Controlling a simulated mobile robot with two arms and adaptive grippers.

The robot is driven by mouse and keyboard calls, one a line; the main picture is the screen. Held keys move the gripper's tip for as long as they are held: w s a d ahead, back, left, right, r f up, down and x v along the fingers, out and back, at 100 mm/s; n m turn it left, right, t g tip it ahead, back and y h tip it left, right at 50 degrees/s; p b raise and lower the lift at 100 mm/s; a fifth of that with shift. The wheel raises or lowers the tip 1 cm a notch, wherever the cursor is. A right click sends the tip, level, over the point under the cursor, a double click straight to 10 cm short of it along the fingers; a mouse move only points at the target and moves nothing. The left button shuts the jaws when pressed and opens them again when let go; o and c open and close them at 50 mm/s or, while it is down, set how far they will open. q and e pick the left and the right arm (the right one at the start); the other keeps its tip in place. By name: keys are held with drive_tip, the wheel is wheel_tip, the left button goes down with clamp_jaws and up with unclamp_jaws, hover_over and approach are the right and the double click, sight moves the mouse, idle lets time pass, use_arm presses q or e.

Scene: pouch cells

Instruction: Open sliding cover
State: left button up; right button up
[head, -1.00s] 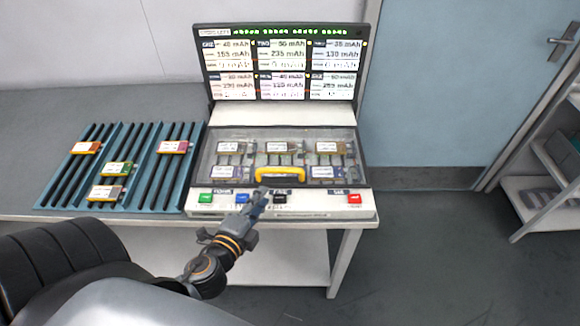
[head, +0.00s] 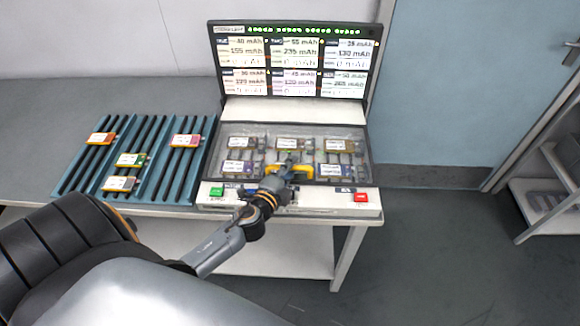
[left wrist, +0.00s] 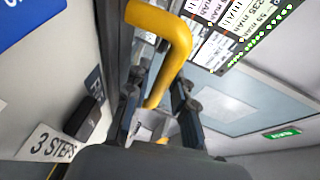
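The see-through sliding cover (head: 236,180) lies over the cell bay of the tester, with several pouch cells showing through it. Its yellow handle (head: 304,172) stands at the cover's front edge. My left gripper (head: 288,166) is at the middle of the handle and hides part of it. In the left wrist view, the yellow handle (left wrist: 165,65) passes between the two fingers of my left gripper (left wrist: 158,90). The fingers stand apart, with gaps beside the bar, and do not look closed on it. My right gripper is in neither view.
A green button (head: 216,191) and a red button (head: 361,197) are on the tester's front; my arm hides the middle ones. A screen (head: 292,60) stands behind. A blue slotted rack (head: 146,168) with several cells lies to the left.

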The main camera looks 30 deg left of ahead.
use_arm(q)
clamp_jaws()
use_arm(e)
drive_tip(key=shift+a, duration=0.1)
